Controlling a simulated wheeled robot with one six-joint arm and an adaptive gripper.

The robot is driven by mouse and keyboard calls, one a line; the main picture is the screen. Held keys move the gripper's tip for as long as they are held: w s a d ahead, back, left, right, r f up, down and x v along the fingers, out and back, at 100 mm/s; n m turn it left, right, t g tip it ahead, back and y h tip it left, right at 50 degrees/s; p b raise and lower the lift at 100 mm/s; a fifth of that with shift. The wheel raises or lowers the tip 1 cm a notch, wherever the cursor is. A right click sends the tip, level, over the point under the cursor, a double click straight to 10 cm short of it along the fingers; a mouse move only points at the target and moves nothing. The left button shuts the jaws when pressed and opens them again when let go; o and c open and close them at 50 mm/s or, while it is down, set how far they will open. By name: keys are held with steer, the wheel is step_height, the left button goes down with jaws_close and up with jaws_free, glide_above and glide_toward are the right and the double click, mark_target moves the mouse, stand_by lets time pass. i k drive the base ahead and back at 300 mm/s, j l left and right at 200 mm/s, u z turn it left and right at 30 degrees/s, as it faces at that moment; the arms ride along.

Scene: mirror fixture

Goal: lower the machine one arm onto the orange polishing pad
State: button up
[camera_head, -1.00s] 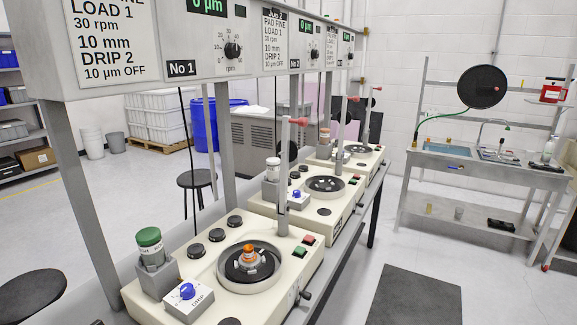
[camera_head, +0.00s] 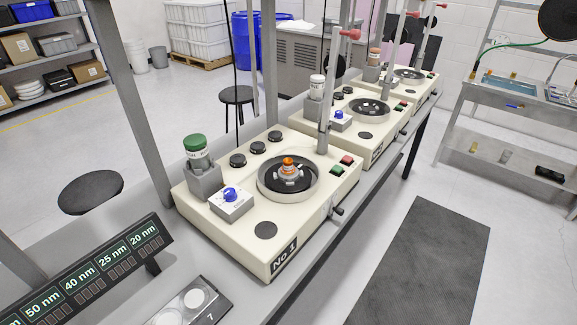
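Machine No 1 (camera_head: 290,240) is the nearest cream polishing machine on the bench. Its round black platter (camera_head: 268,180) sits in a pale bowl, and a small holder with an orange top (camera_head: 289,164) stands at the platter's middle. A grey upright post with a red-ended arm (camera_head: 349,34) rises at the machine's back right; the red end is high above the platter, apart from it. Whether an orange pad lies under the holder I cannot tell. My gripper is not in view.
Two similar machines (camera_head: 368,107) stand farther along the bench. A green-capped bottle (camera_head: 195,147) and a blue-knob box (camera_head: 231,200) are on machine No 1. A nm-labelled rack (camera_head: 85,275) is at lower left. A dark floor mat (camera_head: 420,265) lies right of the bench; the floor there is clear.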

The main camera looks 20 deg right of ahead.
mark_target(334, 65)
steer(key=i+l, duration=0.25)
steer(key=l, duration=0.15)
steer(key=i+l, duration=0.2)
steer(key=l, duration=0.15)
steer(key=i+l, duration=0.25)
steer(key=l, duration=0.15)
